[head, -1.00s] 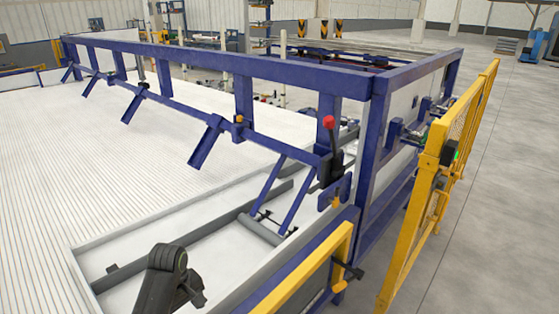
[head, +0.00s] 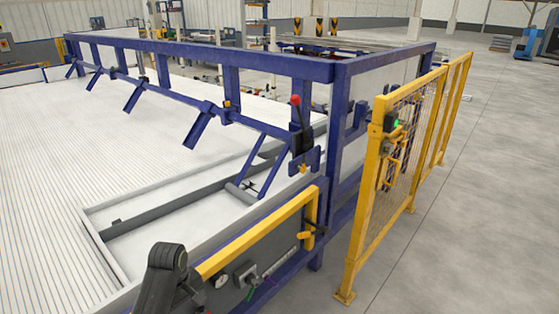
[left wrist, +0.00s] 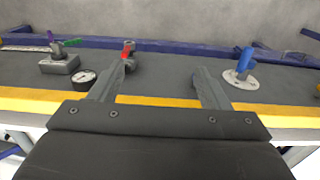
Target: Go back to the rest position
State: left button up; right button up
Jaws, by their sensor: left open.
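My left gripper (left wrist: 160,72) shows in the left wrist view. Its two grey fingers are spread apart, with nothing held between them. A red-handled valve (left wrist: 128,50) shows just beyond the left fingertip; I cannot tell whether they touch. A blue-handled valve (left wrist: 244,64) on a round white flange lies to the right of the right finger. In the head view only a dark link of my arm shows at the bottom left, and my left gripper is hidden there. My right gripper is in neither view.
A dark panel with a yellow rail (head: 262,232) stands close in front. A gauge (left wrist: 84,79) and a green-handled fitting (left wrist: 60,58) are on it. A blue frame (head: 200,57) carries a red-knobbed lever (head: 296,101).

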pick_arm(q)
jog(key=s+a+f+m, duration=0.1)
jog(key=s+a+f, duration=0.1)
jog(key=s+f, duration=0.5)
jog(key=s+a+f+m, duration=0.2)
jog(key=s+f, duration=0.1)
jog(key=f, duration=0.9)
jog(key=s+a+f+m, duration=0.1)
jog(key=s+f, duration=0.5)
jog(key=f, duration=0.3)
jog(key=s+a+f+m, duration=0.1)
jog(key=s+f, duration=0.4)
jog(key=s, duration=0.9)
jog(key=s+a+f+m+t+y, duration=0.1)
jog(key=s+f+m, duration=0.3)
jog(key=s, duration=1)
notch_tip(320, 180, down, 2)
jog(key=shift+f, duration=0.15)
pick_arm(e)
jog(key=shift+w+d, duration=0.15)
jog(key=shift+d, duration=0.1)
pick_arm(q)
jog(key=shift+w, duration=0.1)
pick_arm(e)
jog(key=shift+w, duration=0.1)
